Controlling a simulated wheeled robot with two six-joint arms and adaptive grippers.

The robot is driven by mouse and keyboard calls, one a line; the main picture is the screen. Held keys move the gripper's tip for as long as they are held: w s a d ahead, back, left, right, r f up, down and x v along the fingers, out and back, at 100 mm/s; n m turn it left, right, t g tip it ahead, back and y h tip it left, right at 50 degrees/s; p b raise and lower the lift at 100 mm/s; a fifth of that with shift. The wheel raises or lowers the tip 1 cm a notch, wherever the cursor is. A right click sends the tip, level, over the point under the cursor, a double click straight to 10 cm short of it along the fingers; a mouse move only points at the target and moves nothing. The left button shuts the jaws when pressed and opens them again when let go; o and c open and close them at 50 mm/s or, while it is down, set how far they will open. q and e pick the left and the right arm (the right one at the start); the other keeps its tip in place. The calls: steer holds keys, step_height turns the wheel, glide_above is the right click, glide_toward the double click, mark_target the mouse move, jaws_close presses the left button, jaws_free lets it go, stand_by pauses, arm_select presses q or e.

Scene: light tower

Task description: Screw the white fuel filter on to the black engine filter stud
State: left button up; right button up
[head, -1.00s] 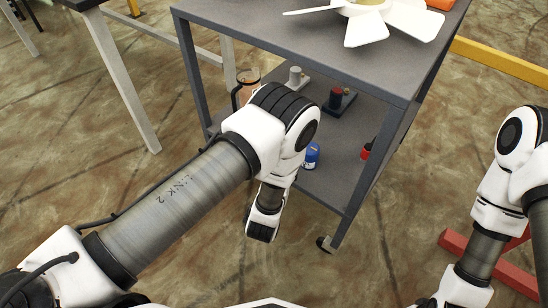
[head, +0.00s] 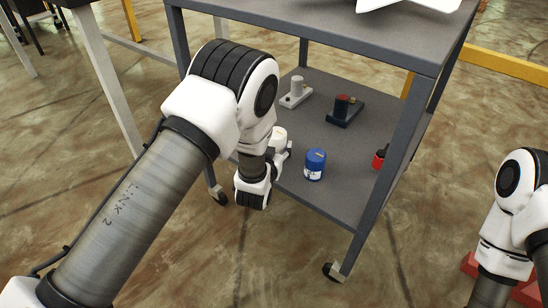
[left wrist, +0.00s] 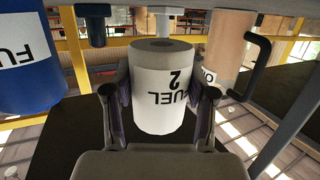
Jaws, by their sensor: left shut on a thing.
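The white fuel filter (left wrist: 160,110) is upright between the fingers of my left gripper (left wrist: 161,88). In the head view my left gripper (head: 284,150) is at the left side of the cart's lower shelf, with the white filter's top (head: 279,132) showing beside my wrist. My right gripper is out of frame.
A blue filter (head: 315,165) stands near the held filter, to its right. A grey stud block (head: 295,93) is behind. A red object (head: 379,158) is by the right cart leg (head: 385,165). The tabletop (head: 300,22) overhangs the shelf (head: 325,200).

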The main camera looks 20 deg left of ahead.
arm_select(q)
steer(key=w, duration=0.1)
steer(key=w+a+b, duration=0.1)
steer(key=w, duration=0.1)
steer(key=shift+w+a+f, duration=0.25)
steer(key=shift+a, duration=0.1)
step_height(320, 180, down, 3)
steer(key=shift+w+b, duration=0.15)
steer(key=shift+b, duration=1.1)
steer(key=shift+r, duration=0.15)
steer(key=shift+f, duration=0.2)
steer(key=o, duration=1.4)
